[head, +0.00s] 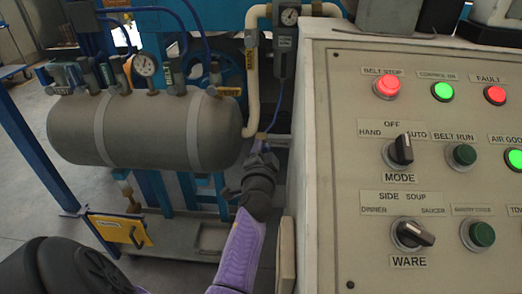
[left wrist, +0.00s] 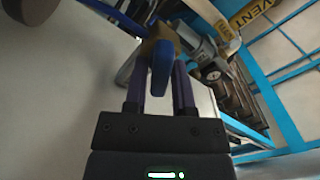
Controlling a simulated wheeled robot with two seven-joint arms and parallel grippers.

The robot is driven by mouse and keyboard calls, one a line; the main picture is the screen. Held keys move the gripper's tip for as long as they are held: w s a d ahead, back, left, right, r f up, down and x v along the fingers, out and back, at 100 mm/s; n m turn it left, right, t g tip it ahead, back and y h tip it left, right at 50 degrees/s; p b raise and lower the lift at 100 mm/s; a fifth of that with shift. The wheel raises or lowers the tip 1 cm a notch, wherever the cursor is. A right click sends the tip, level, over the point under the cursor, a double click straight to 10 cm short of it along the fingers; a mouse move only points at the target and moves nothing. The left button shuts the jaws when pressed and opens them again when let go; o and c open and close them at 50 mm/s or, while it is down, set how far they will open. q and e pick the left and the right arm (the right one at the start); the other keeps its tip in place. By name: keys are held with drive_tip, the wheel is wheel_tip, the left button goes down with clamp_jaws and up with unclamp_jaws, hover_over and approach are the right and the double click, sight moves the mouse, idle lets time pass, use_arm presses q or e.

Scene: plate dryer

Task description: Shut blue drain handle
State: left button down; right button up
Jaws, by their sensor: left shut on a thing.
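The blue drain handle (left wrist: 161,70) shows in the left wrist view as a blue lever on a brass-coloured valve body (left wrist: 151,46). It lies between the two purple fingers of my left gripper (left wrist: 160,85), which is shut on it. The handle points back toward the palm, roughly along the fingers. In the head view my left gripper (head: 262,146) reaches up between the grey tank and the control panel. The handle is too small there to make out clearly. My right gripper is in neither view.
The control panel (head: 345,180) with lit buttons and knobs stands close on the right. A grey tank (head: 150,128) with a gauge (head: 145,65) is at left. A white pipe (head: 253,95) with a yellow label runs behind the gripper. A yellow plate (head: 118,231) sits low at left.

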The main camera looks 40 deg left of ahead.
use_arm(q)
drive_tip(key=m, duration=0.6)
drive_tip(key=shift+f, duration=0.25)
drive_tip(key=shift+m, duration=0.4)
drive_tip(key=c, duration=0.6)
unclamp_jaws()
